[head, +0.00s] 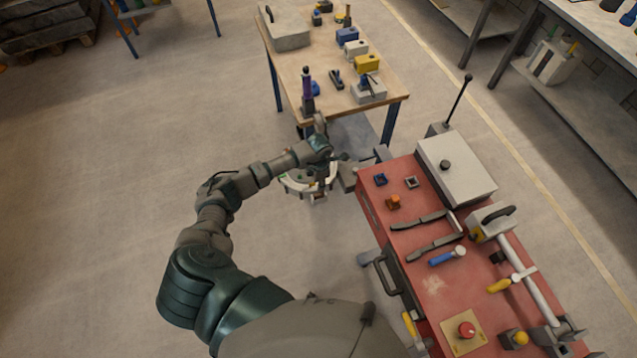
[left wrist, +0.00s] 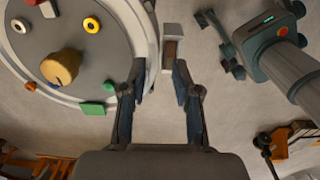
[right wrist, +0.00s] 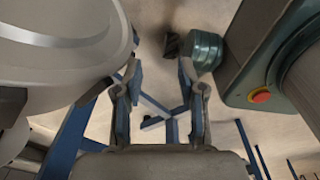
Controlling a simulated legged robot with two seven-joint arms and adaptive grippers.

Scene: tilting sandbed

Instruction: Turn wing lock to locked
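The round grey sandbed with a pale rim shows at the upper left of the left wrist view (left wrist: 60,38) and, partly hidden by my left arm, in the head view (head: 296,183). A small pale block with a brown part (left wrist: 172,48) stands at the right of its rim. It may be the wing lock, but I cannot tell its setting. My left gripper (left wrist: 160,82) is open, its fingertips either side of the line to this block and apart from it. In the head view the left gripper (head: 322,182) is at the bed's edge. My right gripper (right wrist: 159,78) is open and empty.
A tan knob (left wrist: 60,68) and small coloured pieces sit on the bed. A red-topped bench (head: 410,265) with tools and a grey box (head: 456,180) is to the right. A wooden table (head: 310,60) with several items stands behind. The floor at left is clear.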

